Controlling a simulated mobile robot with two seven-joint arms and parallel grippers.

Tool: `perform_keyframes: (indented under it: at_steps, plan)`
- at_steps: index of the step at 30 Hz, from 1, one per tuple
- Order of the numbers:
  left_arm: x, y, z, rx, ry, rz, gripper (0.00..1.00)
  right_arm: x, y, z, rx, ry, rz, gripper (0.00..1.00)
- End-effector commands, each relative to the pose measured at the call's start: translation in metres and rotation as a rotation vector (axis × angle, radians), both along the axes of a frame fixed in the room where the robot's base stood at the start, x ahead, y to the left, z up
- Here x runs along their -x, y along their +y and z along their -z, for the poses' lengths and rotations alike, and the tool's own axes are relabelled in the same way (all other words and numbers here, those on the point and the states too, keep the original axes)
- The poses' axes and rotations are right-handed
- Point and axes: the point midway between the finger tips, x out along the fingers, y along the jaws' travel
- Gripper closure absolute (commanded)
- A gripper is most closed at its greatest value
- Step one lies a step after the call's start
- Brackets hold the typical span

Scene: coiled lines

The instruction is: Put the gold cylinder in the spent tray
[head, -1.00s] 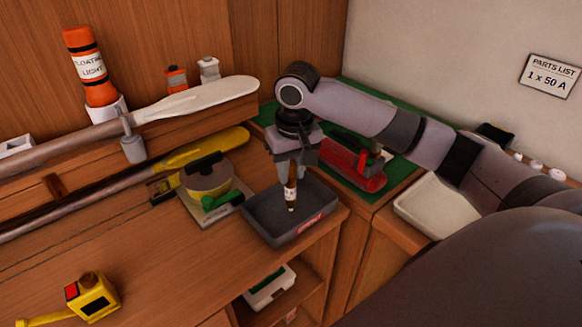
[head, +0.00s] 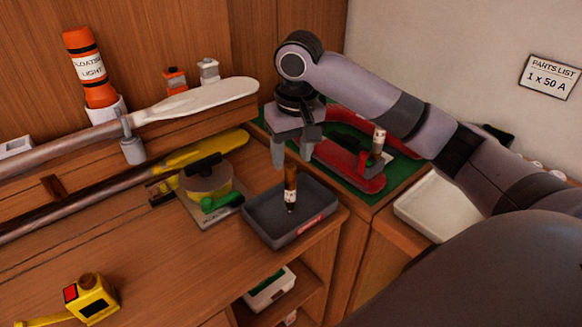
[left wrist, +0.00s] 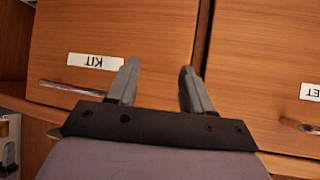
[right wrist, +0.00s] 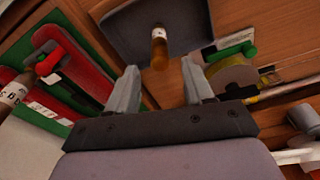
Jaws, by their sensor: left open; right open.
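The gold cylinder (head: 290,188), brownish gold with a white label, appears to stand upright in the grey tray with a red label (head: 262,232). In the right wrist view the cylinder (right wrist: 159,48) shows inside the tray (right wrist: 195,22), beyond my fingertips. The tray label's words are too small to read.
Behind the tray, a red holder (head: 350,176) on a green mat bears another labelled cylinder (head: 378,145). A yellow round device with a green handle (head: 207,185) stands left of the tray. A white tray (head: 437,205) lies right. The bench's front left holds a yellow tool (head: 93,297).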

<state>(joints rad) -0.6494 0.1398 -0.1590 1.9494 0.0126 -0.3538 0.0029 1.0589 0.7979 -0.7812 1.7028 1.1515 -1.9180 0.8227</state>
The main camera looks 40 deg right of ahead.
Motion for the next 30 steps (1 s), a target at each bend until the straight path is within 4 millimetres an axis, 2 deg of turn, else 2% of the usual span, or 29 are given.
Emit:
perform_keyframes:
  at_steps: [1, 6, 15, 30]
  plan:
    - [0.000, 0.000, 0.000, 0.000, 0.000, 0.000, 0.49, 0.000, 0.001, -0.014, -0.001, -0.006, -0.001, 0.48]
    - [0.000, 0.000, -0.004, 0.000, 0.000, 0.000, 0.49, 0.005, 0.001, -0.053, 0.002, -0.005, -0.001, 0.48]
    - [0.000, 0.000, -0.002, 0.000, -0.001, 0.000, 0.49, 0.008, 0.001, -0.069, 0.002, -0.001, 0.000, 0.48]
    - [0.000, 0.000, -0.002, 0.000, -0.001, 0.000, 0.49, 0.008, 0.001, -0.070, 0.001, 0.000, 0.000, 0.48]
